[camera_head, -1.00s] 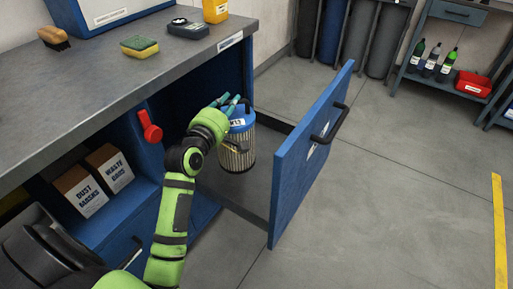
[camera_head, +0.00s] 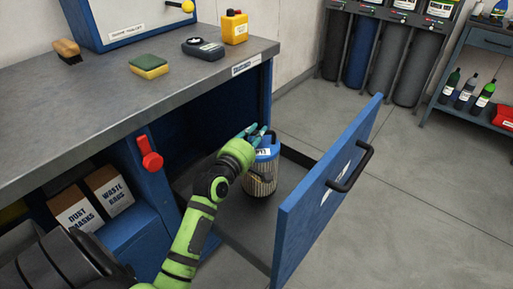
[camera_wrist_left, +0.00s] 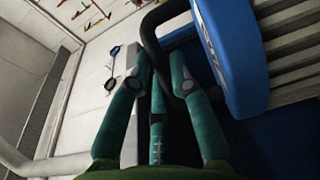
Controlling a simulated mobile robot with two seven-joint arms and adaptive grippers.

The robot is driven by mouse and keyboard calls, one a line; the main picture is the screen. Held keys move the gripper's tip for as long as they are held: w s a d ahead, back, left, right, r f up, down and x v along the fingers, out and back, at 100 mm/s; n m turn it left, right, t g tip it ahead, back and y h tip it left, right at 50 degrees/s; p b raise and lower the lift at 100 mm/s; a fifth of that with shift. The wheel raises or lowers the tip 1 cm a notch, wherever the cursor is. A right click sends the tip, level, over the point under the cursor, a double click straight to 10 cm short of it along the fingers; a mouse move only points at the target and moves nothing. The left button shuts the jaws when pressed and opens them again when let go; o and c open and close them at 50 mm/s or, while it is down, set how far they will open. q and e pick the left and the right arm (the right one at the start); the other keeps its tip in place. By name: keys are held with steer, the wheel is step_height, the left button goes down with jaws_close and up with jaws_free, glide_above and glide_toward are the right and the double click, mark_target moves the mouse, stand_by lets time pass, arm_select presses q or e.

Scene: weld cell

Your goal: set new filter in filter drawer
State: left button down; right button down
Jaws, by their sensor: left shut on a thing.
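The new filter (camera_head: 262,182), a pleated cylinder with a blue cap and white label, is upright inside the open filter drawer (camera_head: 232,228). I cannot tell whether its base touches the drawer floor. My left gripper (camera_head: 256,134) reaches in from the left and is shut on the filter's top. In the left wrist view its teal fingers (camera_wrist_left: 157,95) close around the filter's dark handle, beside the blue cap (camera_wrist_left: 232,50). The drawer's blue front panel (camera_head: 318,205) stands to the right of the filter. My right gripper is not in view.
The workbench (camera_head: 120,105) overhangs the drawer at the left, with a sponge (camera_head: 149,66), a meter (camera_head: 203,49) and a yellow bottle (camera_head: 235,27) on top. A red handle (camera_head: 149,152) sticks out below its edge. The floor (camera_head: 430,210) right of the drawer is clear.

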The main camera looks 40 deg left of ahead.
arm_select(q)
steer(key=shift+f+b, duration=0.45)
steer(key=shift+f, duration=1.15)
steer(key=shift+f, duration=0.2)
steer(key=c, duration=1.1)
jaws_free()
steer(key=shift+f, duration=0.15)
steer(key=shift+c, duration=0.2)
steer(key=shift+s+r, duration=0.1)
steer(key=shift+r, duration=0.1)
steer(key=s+d, duration=0.1)
steer(key=s, duration=1)
steer(key=shift+s+d+p, duration=0.2)
steer(key=shift+s+p, duration=0.15)
steer(key=shift+s, duration=0.05)
